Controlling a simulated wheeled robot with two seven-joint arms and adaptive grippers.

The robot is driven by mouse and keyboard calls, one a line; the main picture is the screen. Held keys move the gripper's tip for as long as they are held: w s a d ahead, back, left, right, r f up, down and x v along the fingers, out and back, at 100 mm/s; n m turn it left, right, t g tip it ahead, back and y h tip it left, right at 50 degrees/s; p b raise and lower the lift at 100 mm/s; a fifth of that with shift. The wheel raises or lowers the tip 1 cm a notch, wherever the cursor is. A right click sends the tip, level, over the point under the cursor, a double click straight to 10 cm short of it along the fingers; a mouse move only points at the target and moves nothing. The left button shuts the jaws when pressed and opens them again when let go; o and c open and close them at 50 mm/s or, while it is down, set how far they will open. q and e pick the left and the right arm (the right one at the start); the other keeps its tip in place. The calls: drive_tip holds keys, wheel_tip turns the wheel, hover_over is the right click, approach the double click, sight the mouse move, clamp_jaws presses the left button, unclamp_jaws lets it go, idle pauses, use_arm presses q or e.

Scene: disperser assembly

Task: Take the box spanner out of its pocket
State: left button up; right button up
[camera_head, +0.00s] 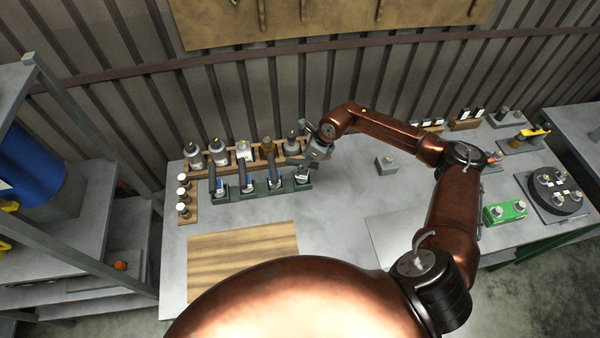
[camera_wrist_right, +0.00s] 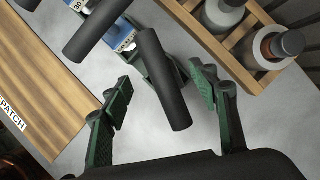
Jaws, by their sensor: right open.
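A green rack (camera_head: 260,194) on the table holds several upright tools with thick black handles in its pockets. My right gripper (camera_head: 311,160) is at the rack's right end, above the last pocket. In the right wrist view, my right gripper (camera_wrist_right: 160,103) is open, its green-padded fingers on either side of one black handle (camera_wrist_right: 164,85). A gap shows on both sides of the handle. This tool still stands in its pocket, and its lower part is hidden. I cannot read which handle is the box spanner. My left gripper is not in view.
A wooden rack (camera_wrist_right: 212,42) with bottles stands close behind the tool rack. A wooden mat (camera_head: 240,258) marked "…SPATCH" lies in front. A small grey block (camera_head: 386,164), a green block (camera_head: 505,212) and a round black fixture (camera_head: 556,191) stand to the right. The middle of the table is clear.

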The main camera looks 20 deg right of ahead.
drive_tip(key=shift+w+f, duration=0.15)
drive_tip(key=shift+f, duration=0.3)
drive_tip(key=shift+w+a+f, duration=0.1)
drive_tip(key=shift+w+f, duration=0.05)
drive_tip(key=shift+f, duration=0.15)
drive_tip(key=shift+p+x, duration=0.35)
drive_tip(key=shift+x, duration=0.75)
drive_tip(key=f, duration=0.1)
drive_tip(key=f+p, duration=0.1)
drive_tip(key=f, duration=0.1)
drive_tip(key=shift+w+a+f, duration=0.2)
drive_tip(key=shift+f, duration=0.15)
drive_tip(key=shift+w+a+f, duration=0.1)
drive_tip(key=shift+w+f, duration=0.05)
drive_tip(key=shift+f, duration=0.3)
drive_tip(key=shift+c, duration=0.7)
clamp_jaws()
drive_tip(key=shift+r, duration=0.1)
